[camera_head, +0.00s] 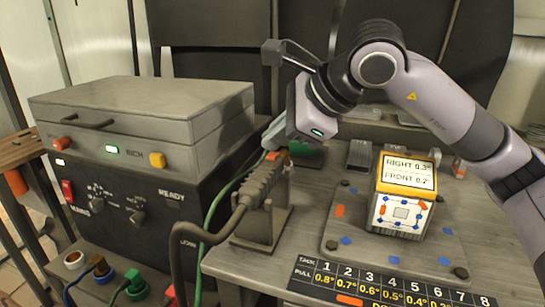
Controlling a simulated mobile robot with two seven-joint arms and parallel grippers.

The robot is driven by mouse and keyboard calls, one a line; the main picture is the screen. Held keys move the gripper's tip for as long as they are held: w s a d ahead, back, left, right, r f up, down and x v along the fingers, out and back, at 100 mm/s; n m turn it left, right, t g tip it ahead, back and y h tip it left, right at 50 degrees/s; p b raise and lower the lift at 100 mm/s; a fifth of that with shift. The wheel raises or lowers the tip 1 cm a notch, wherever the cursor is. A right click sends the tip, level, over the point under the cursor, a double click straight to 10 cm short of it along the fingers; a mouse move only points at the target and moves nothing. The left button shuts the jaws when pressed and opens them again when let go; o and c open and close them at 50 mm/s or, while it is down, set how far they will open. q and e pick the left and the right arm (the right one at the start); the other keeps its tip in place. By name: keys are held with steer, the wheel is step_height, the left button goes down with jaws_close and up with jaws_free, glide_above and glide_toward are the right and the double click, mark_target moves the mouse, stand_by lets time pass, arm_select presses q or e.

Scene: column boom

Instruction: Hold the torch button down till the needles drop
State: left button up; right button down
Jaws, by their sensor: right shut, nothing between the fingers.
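The torch (262,183) is a grey-brown ribbed handle with a dark cable, tilted up in a stand (258,226) on the grey table. A small orange-red part, seemingly its button (273,156), shows near its upper end. My right gripper (272,138) comes in from the upper right, its fingers shut and empty, pointing down at the top of the torch. The fingertips are at or just above the button; I cannot tell whether they touch it. I cannot make out any needles. My left gripper is not in view.
A dark power unit (125,235) marked READY stands at left, with a grey lidded case (140,120) on top and sockets below. A yellow-topped display box (402,205) reads RIGHT 0.3°, FRONT 0.2°. A numbered chart (390,288) lies at the front.

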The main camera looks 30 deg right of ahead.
stand_by(0.5)
steer(key=shift+f+b, duration=0.4)
steer(key=shift+b, duration=0.05)
stand_by(2.4)
steer(key=shift+r, duration=0.15)
stand_by(0.6)
steer(key=shift+r+p, duration=0.45)
steer(key=shift+p, duration=0.05)
steer(key=shift+r, duration=0.25)
steer(key=shift+r, duration=0.1)
step_height(320, 180, up, 5)
steer(key=p, duration=0.4)
